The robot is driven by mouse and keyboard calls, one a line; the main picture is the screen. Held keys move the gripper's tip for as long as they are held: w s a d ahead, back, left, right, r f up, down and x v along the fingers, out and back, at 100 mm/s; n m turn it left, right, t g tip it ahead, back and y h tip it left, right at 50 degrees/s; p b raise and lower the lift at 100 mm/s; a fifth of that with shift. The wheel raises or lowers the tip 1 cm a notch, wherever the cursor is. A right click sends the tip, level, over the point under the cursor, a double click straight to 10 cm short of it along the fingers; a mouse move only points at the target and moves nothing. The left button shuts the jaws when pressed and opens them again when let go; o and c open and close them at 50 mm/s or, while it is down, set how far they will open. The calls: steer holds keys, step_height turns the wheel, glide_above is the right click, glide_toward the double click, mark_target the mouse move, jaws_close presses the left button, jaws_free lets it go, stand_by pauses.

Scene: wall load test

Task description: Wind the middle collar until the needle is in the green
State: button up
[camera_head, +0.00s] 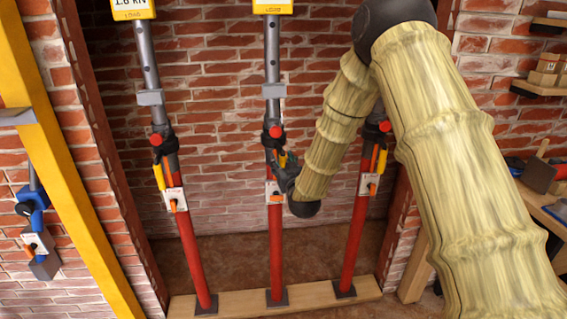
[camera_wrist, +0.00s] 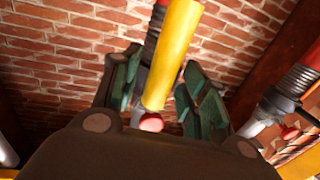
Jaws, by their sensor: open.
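Three red props stand in a row in the head view. The middle prop (camera_head: 275,235) has a black collar (camera_head: 271,136) with a red knob (camera_head: 276,132) and a yellow handle (camera_head: 282,160) hanging at its side. My gripper (camera_head: 284,169) is at this handle, just below the collar, and is partly hidden by my forearm. In the wrist view my gripper (camera_wrist: 160,85) is open, its green-padded fingers on either side of the yellow handle (camera_wrist: 173,55). I cannot tell whether the pads touch it. The middle yellow gauge (camera_head: 272,6) is cut off at the top; its needle is out of view.
The left prop (camera_head: 191,250) and right prop (camera_head: 353,245) have similar collars and handles. All stand on a wooden board (camera_head: 240,303) before a brick wall. A yellow post (camera_head: 70,170) rises at left. A bench with tools (camera_head: 540,195) is at right.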

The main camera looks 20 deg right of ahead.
steer(key=s, duration=1.2)
steer(key=s+a+f+g, duration=0.1)
steer(key=s+f+g, duration=0.2)
steer(key=s+f, duration=0.45)
steer(key=s+f+g, duration=0.3)
steer(key=s+f, duration=0.1)
steer(key=f, duration=0.6)
steer(key=s+a+f+g, duration=0.1)
steer(key=s+f+g, duration=0.1)
steer(key=s+f, duration=0.5)
steer(key=s+f+g, duration=0.5)
steer(key=s+f, duration=0.2)
steer(key=s, duration=0.7)
steer(key=s+f+g+p, duration=0.1)
steer(key=s+f+g, duration=0.4)
steer(key=s, duration=1)
step_height(320, 180, down, 4)
steer(key=shift+s+r, duration=0.2)
steer(key=shift+s, duration=0.05)
